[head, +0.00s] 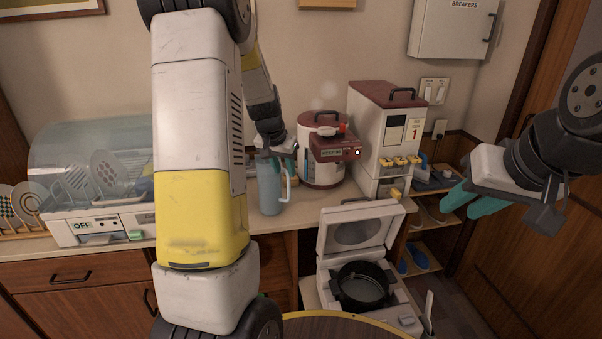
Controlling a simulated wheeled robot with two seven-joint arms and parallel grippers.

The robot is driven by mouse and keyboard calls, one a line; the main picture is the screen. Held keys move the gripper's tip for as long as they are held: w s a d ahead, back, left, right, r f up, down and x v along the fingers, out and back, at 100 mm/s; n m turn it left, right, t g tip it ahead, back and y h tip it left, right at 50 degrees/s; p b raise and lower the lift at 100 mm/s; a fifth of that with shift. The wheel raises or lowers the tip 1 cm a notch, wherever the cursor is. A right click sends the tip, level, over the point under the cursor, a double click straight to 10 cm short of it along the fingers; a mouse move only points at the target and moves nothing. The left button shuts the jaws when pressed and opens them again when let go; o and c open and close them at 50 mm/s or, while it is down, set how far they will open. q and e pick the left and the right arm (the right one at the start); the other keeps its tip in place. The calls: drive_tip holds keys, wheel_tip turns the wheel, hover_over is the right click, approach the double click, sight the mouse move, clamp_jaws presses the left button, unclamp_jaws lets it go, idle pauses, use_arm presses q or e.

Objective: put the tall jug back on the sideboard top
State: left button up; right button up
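The tall jug (270,187) is pale blue-grey, upright, with its handle on the right side. It is at the sideboard top (262,224), near the front edge; I cannot tell whether its base touches the surface. My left gripper (279,152) is at the jug's upper rim, its teal fingers partly hidden behind the jug and my arm. Whether it grips the jug is not clear. My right gripper (472,202) is at the right, away from the jug, with its two teal fingers apart and nothing between them.
A white and red dispenser (325,162) and a tall machine (381,128) stand right of the jug. A dish dryer (95,180) with a clear cover is at the left. An open-lidded cooker (362,270) stands lower in front. My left arm hides part of the sideboard.

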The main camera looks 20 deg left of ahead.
use_arm(q)
drive_tip(key=s+d+r, duration=0.4)
drive_tip(key=s+r, duration=0.4)
drive_tip(key=r, duration=0.3)
drive_tip(key=s+d+r, duration=0.2)
drive_tip(key=s+d, duration=0.1)
drive_tip(key=s, duration=0.8)
drive_tip(key=s+d+r+n+t+h, duration=0.1)
drive_tip(key=s+d, duration=0.3)
drive_tip(key=s, duration=0.6)
drive_tip(key=shift+s+r+t+h, duration=0.3)
drive_tip(key=shift+s+r, duration=0.1)
drive_tip(key=shift+r, duration=0.4)
